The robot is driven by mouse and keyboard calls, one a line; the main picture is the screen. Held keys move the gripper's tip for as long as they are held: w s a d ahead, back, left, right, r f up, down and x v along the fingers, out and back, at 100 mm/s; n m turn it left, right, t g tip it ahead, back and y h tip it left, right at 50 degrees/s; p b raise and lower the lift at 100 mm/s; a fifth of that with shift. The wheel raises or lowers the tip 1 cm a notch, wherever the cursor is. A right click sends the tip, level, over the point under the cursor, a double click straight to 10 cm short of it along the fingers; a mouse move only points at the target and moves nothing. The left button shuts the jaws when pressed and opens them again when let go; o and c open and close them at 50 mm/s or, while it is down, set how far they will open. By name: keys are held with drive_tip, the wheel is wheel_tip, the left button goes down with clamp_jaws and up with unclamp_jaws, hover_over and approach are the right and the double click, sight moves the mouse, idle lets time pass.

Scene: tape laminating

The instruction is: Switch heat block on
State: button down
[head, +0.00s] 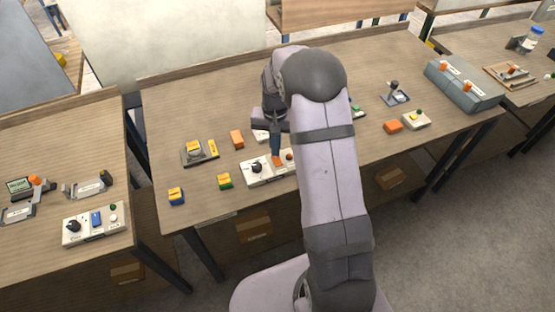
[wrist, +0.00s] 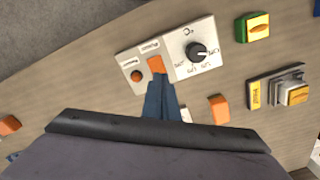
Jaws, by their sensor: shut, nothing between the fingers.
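A white control panel (wrist: 178,66) lies on the table below my gripper and also shows in the head view (head: 256,178). It carries a black dial knob (wrist: 196,51) with marks around it, an orange rocker switch (wrist: 155,64) and a round dark-orange lamp or button (wrist: 137,76). In the head view my gripper (head: 276,161) points down at the panel, and my arm hides the panel's right end.
A grey device with an orange-yellow block and yellow label (wrist: 255,94) stands nearby. An orange block (wrist: 219,108) and a green-yellow block (wrist: 253,27) lie close to the panel. Another panel with a blue switch (head: 94,224) is on the left table. The front table edge is near.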

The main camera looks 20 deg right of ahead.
drive_tip(key=shift+f+b, duration=0.5)
drive_tip(key=shift+f, duration=0.35)
idle(0.5)
drive_tip(key=shift+r, duration=0.15)
wheel_tip(320, 180, up, 7)
drive_tip(key=p, duration=0.5)
drive_tip(key=shift+p, duration=0.35)
idle(0.5)
